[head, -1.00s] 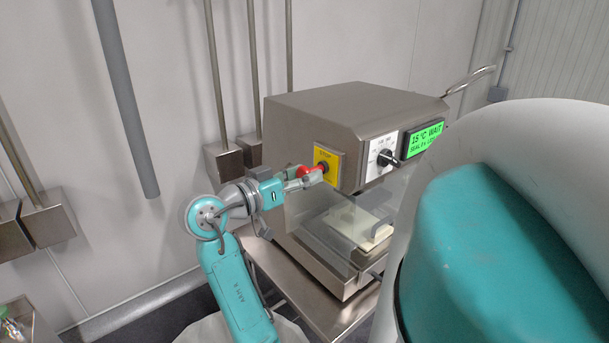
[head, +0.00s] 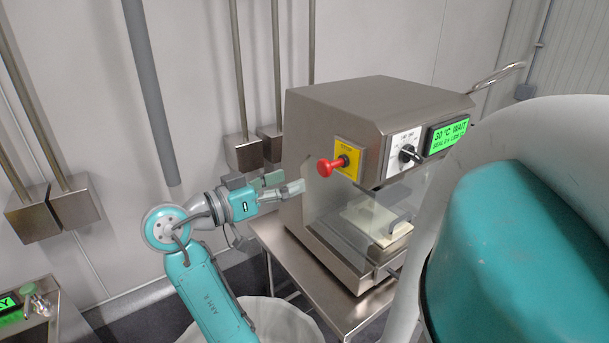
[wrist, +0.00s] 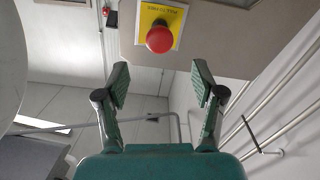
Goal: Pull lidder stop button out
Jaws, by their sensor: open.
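The red stop button (head: 325,168) is a mushroom knob standing out from a yellow plate (head: 344,149) on the front of the steel lidder machine (head: 365,97). A dark stem shows between the knob and the plate. My gripper (head: 299,187) is open and empty, to the left of and below the button, apart from it. In the wrist view the red button (wrist: 159,39) is beyond the fingertips of my gripper (wrist: 160,67), above the gap between them.
Right of the button are a black selector knob (head: 408,154) and a green display (head: 447,135) reading "30 °C WAIT". A clear guard hangs below them. The machine stands on a steel table (head: 268,232). A white bin (head: 275,322) is below my arm. Steel posts line the wall.

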